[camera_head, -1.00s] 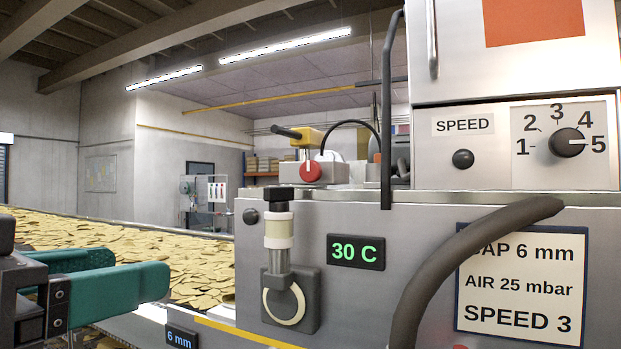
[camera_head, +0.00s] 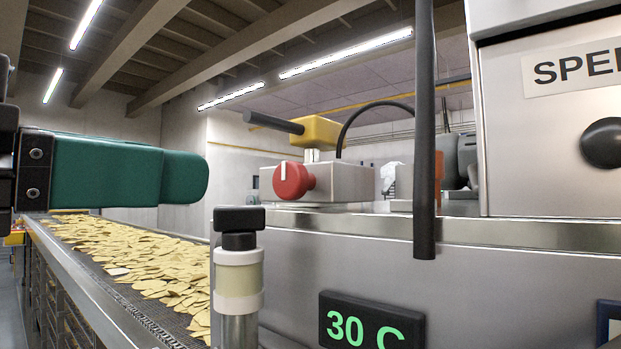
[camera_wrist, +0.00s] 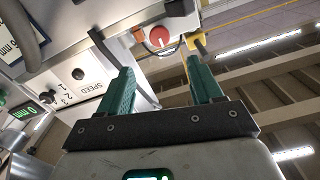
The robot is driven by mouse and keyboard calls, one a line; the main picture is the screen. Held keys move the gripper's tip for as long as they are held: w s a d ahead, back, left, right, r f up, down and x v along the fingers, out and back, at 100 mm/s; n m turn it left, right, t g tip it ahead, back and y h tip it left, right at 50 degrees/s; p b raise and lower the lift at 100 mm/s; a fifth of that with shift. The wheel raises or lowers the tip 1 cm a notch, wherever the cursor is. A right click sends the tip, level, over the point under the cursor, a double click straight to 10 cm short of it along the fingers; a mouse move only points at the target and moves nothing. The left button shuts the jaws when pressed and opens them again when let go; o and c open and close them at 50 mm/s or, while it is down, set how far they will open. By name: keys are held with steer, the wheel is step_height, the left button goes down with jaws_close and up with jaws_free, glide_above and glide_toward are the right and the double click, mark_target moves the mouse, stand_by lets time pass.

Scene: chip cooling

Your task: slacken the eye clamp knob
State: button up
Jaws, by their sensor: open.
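A round red knob (camera_head: 292,181) with a white mark sits on the front of a small silver block (camera_head: 345,183). A yellow head (camera_head: 316,131) with a dark rod stands on a short post on that block; this looks like the eye and its clamp. My gripper (camera_head: 188,178) is at the left in the head view, its teal fingers apart from the knob. In the wrist view my gripper (camera_wrist: 160,72) is open and empty. The red knob (camera_wrist: 162,38) shows beyond the fingertips, between their lines, with the yellow head (camera_wrist: 198,43) to its right.
A black-capped post (camera_head: 239,270) stands below and left of the knob. A dark vertical tube (camera_head: 424,130) hangs right of it. A black cable (camera_head: 375,108) arches behind. The chip belt (camera_head: 150,265) runs at left; a 30 C display (camera_head: 370,322) sits below.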

mark_target(285, 177)
steer(key=p+x, duration=0.3)
steer(key=x, duration=0.8)
steer(key=shift+w+d, duration=0.1)
steer(key=c, duration=1.1)
